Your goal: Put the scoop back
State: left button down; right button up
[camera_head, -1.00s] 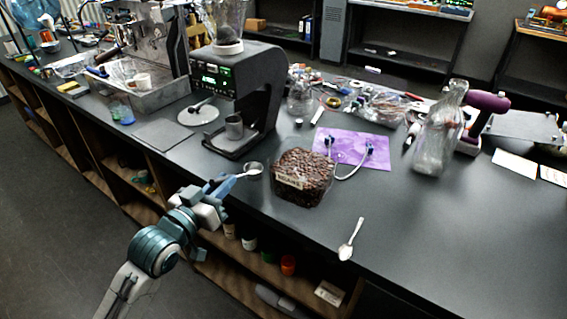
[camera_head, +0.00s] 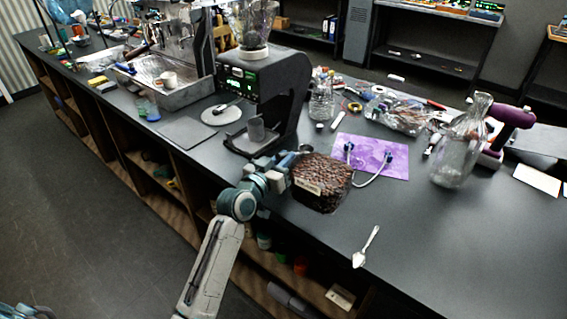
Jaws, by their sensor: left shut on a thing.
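My left gripper (camera_head: 284,164) is shut on a small metal scoop (camera_head: 304,149), at the back left edge of the coffee bean container (camera_head: 322,182). Only a little of the scoop shows, and I cannot tell whether it touches the container. The container is clear, labelled and full of dark beans, near the counter's front edge. My right gripper is not in view.
The black grinder (camera_head: 262,95) stands behind my left gripper. A purple mat (camera_head: 372,155) with a white cable lies right of the container. A glass bottle (camera_head: 458,150) stands farther right. The counter (camera_head: 450,245) is clear at the front right.

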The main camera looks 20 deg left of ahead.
pick_arm(q)
notch_tip(320, 180, down, 2)
jog(key=shift+f, duration=0.2)
jog(key=c, duration=1.7)
grip_release()
jog(key=shift+r, duration=0.1)
